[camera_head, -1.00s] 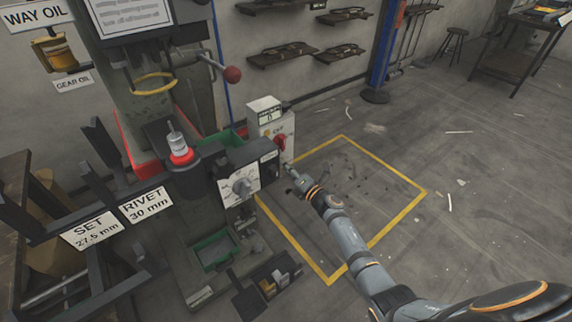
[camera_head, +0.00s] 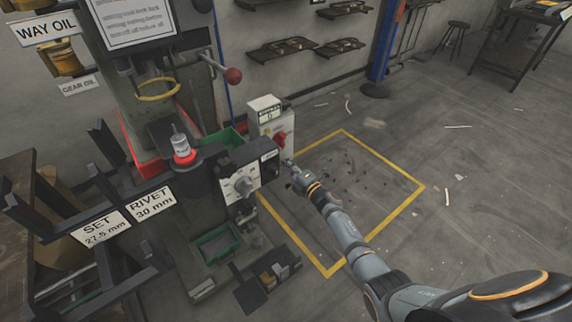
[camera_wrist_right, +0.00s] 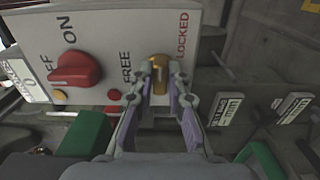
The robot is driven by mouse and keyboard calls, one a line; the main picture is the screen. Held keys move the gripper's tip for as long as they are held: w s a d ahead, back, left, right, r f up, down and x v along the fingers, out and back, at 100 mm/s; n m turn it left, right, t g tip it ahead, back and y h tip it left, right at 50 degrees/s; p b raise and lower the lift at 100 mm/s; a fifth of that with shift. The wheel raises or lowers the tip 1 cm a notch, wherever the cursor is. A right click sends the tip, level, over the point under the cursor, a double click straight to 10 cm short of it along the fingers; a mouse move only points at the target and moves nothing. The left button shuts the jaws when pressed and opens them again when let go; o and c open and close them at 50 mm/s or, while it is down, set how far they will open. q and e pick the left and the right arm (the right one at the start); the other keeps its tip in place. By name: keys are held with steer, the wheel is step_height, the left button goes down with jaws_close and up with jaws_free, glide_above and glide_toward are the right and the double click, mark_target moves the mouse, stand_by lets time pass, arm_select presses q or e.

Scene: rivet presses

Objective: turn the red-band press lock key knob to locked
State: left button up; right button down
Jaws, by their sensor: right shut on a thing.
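The brass key knob (camera_wrist_right: 158,72) sits on the white control panel (camera_wrist_right: 105,30) in the right wrist view, between the printed words FREE and LOCKED. My right gripper (camera_wrist_right: 160,82) is shut on it, with a finger on either side; the fingers partly cover it. It stands about upright in that view; I cannot tell which word it points to. In the head view my right gripper (camera_head: 290,165) reaches the side of the white control box (camera_head: 265,108) on the red-edged press (camera_head: 125,100); the key knob is hidden there. My left gripper is not in view.
A red ON/OFF knob (camera_wrist_right: 76,70) is left of the key knob, with green bins (camera_wrist_right: 85,132) below. A dial box (camera_head: 241,184) is just left of my right gripper in the head view.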

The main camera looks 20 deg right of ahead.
steer(key=c, duration=1.3)
jaws_free()
steer(key=shift+s+d, duration=0.1)
steer(key=shift+s, duration=0.05)
steer(key=v, duration=1.1)
steer(key=shift+s+d, duration=0.1)
steer(key=shift+s, duration=0.3)
